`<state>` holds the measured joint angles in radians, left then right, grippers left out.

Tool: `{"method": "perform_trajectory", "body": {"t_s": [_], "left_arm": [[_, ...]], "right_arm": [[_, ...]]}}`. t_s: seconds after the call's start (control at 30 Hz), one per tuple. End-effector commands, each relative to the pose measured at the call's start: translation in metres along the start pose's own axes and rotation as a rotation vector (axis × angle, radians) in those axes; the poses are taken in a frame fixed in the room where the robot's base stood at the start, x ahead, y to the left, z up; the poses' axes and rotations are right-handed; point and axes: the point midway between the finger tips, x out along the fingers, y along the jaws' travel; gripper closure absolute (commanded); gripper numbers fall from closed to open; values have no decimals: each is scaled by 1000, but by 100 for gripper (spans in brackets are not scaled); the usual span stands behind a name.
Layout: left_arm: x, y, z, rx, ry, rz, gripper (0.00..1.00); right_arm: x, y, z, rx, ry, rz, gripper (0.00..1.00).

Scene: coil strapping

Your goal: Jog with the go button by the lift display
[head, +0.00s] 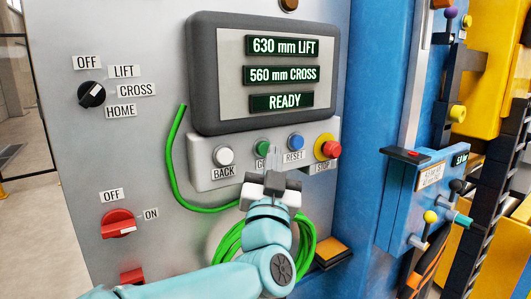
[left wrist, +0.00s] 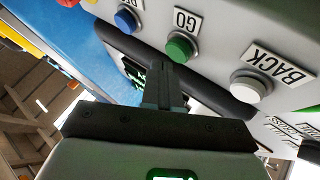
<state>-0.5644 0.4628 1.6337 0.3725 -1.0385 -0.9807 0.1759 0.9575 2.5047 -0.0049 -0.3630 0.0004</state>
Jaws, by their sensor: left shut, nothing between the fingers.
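The green GO button (head: 263,147) sits on the grey button box below the display (head: 281,73), which reads 630 mm LIFT, 560 mm CROSS and READY. My left gripper (head: 270,157) is shut and empty, its fingertips just below and right of the GO button, covering part of its label. In the left wrist view the shut fingers (left wrist: 164,85) point at the green button (left wrist: 180,48), with the tips close to its edge. I cannot tell whether they touch it. My right gripper is not in view.
The white BACK button (head: 224,156), blue RESET button (head: 296,141) and red STOP button (head: 327,147) flank GO. A black selector knob (head: 92,94) and red switch (head: 118,223) are at left. Coiled green hose (head: 230,246) hangs below, behind my arm.

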Motion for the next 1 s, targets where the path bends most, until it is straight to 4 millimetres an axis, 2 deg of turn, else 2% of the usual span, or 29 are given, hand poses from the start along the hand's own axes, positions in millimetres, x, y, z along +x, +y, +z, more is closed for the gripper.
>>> {"method": "perform_trajectory", "body": {"t_s": [0.33,0.8,1.0], "left_arm": [[-2,2,-2,-1,1,2,100],[-33,25,-24,-1,1,3,100],[-36,26,-26,0,0,1,100]], "right_arm": [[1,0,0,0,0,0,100],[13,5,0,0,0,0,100],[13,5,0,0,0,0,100]]}}
